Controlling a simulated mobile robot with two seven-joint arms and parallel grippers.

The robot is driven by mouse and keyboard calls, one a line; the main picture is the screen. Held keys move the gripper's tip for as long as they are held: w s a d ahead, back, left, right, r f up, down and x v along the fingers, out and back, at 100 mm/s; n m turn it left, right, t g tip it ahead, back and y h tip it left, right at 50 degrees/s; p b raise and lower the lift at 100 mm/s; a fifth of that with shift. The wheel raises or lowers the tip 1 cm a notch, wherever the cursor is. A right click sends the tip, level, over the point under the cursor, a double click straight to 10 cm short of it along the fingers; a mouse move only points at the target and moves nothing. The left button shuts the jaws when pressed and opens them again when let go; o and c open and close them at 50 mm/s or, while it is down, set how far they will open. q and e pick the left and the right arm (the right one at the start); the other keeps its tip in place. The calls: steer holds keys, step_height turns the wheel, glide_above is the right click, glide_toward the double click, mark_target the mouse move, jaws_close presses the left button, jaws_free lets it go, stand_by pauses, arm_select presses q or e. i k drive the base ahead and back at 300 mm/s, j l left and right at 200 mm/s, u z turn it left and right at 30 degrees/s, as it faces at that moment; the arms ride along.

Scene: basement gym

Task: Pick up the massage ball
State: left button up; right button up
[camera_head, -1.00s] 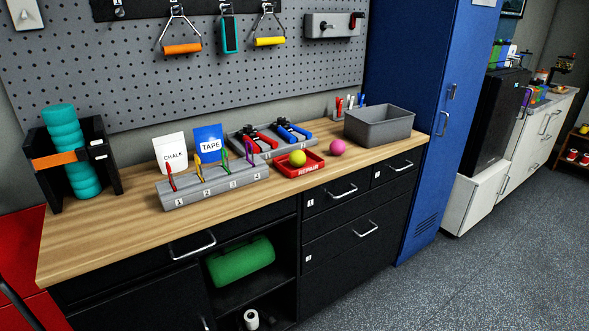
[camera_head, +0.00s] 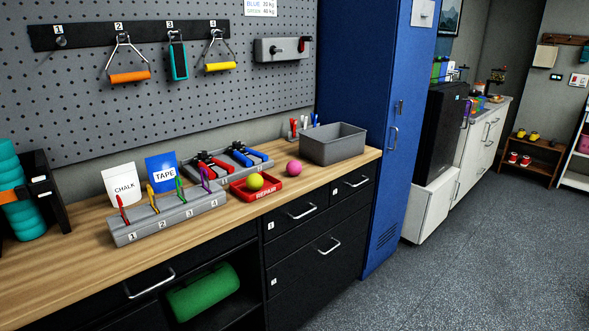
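Two small balls are on the wooden counter (camera_head: 90,258). A pink ball (camera_head: 293,168) rests directly on the wood, just right of a red tray (camera_head: 268,193) marked REPAIR. A yellow ball (camera_head: 255,181) sits in that tray. I cannot tell from their looks which one is the massage ball. Neither of my grippers is in view.
A grey open bin (camera_head: 333,149) stands right of the pink ball. A numbered grey rack (camera_head: 170,222) with coloured clips is left of the tray. Red and blue grips lie in a holder (camera_head: 222,172) behind it. A tall blue locker (camera_head: 370,100) borders the counter; open floor (camera_head: 440,280) is at right.

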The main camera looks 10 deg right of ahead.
mark_target(293, 168)
steer(key=i+z, duration=0.1)
steer(key=i, duration=1.1)
